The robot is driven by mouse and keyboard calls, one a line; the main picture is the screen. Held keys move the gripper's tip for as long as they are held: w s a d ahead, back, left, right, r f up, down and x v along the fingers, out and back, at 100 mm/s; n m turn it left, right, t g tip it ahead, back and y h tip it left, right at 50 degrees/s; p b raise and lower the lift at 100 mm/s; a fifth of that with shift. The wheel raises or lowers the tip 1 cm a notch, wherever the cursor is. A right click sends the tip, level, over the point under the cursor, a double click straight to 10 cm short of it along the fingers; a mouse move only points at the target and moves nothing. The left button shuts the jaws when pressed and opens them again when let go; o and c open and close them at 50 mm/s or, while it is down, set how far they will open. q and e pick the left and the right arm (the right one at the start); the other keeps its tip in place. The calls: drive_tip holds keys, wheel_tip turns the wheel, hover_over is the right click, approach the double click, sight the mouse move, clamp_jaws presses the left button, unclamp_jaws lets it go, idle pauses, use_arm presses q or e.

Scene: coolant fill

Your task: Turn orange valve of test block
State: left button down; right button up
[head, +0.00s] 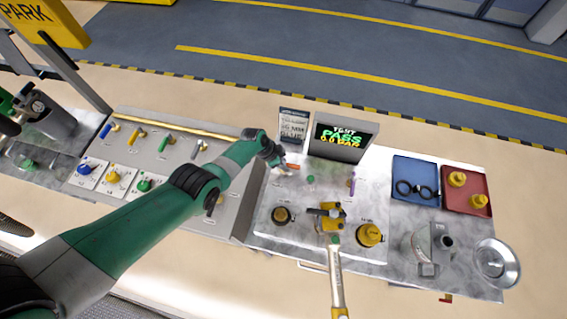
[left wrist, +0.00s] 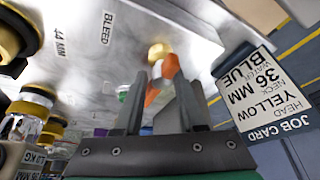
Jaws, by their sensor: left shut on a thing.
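The orange valve (head: 292,166) is a small handle near the back left of the white test block (head: 262,225). My left gripper (head: 282,167) reaches it from the left. In the left wrist view, the orange handle (left wrist: 168,67) shows between the two upright fingers of the gripper (left wrist: 158,100), beside a brass fitting (left wrist: 158,50). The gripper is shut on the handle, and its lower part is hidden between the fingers. A BLEED label (left wrist: 106,28) is on the block face. My right gripper is not in view.
A yellow fill head (head: 330,216) with a pale handle sits on the block's front. Blue (head: 411,165) and red (head: 462,185) trays and a metal jug (head: 425,245) are right.

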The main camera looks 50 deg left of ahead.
use_arm(q)
drive_tip(key=shift+d+n+p, duration=0.15)
drive_tip(key=shift+n+p, duration=0.35)
drive_tip(key=shift+n, duration=0.3)
drive_tip(key=c, duration=1.6)
unclamp_jaws()
drive_tip(key=shift+f+n+y, duration=0.1)
drive_tip(key=shift+n+y, duration=0.4)
drive_tip(key=shift+n, duration=0.2)
drive_tip(key=c, duration=1.6)
unclamp_jaws()
drive_tip(key=c, duration=1.6)
unclamp_jaws()
drive_tip(key=shift+c, duration=1.7)
unclamp_jaws()
